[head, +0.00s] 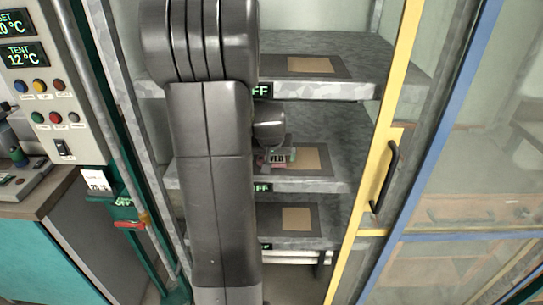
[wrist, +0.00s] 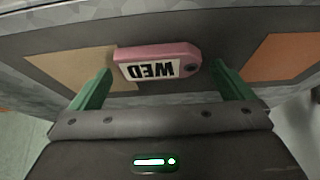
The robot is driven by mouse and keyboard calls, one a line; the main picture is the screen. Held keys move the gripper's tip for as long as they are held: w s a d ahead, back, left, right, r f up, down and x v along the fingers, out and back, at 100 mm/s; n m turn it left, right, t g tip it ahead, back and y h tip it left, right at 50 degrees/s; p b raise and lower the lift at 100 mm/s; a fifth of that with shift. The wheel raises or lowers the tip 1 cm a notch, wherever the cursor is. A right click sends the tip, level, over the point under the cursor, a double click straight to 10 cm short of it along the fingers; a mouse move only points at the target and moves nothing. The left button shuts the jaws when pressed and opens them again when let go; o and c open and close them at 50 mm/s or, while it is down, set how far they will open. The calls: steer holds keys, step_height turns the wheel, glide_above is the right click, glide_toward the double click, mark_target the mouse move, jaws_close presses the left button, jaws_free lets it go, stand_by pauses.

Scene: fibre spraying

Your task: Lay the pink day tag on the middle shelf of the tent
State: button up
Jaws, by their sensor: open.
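The pink day tag (wrist: 185,50) has a white label reading WED, upside down in the wrist view. It lies on the dark mat of the middle shelf (head: 338,187), between a tan patch (wrist: 80,68) and an orange patch (wrist: 285,57). In the head view the tag (head: 277,159) is small and partly hidden near my arm. My gripper (wrist: 162,70) has green fingers, open, one on each side of the tag with gaps between. In the head view my gripper (head: 276,152) is at the middle shelf, largely hidden by my arm.
The upper shelf (head: 345,90) and lower shelf (head: 325,243) also carry dark mats with tan patches. A yellow-framed door edge (head: 400,75) with a black handle (head: 385,178) stands at right, beside a blue-framed glass panel (head: 455,110). A control panel (head: 50,80) is at left.

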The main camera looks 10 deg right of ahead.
steer(key=v, duration=1.1)
steer(key=shift+s+r, duration=0.2)
steer(key=shift+r, duration=0.1)
steer(key=shift+c, duration=0.2)
stand_by(0.7)
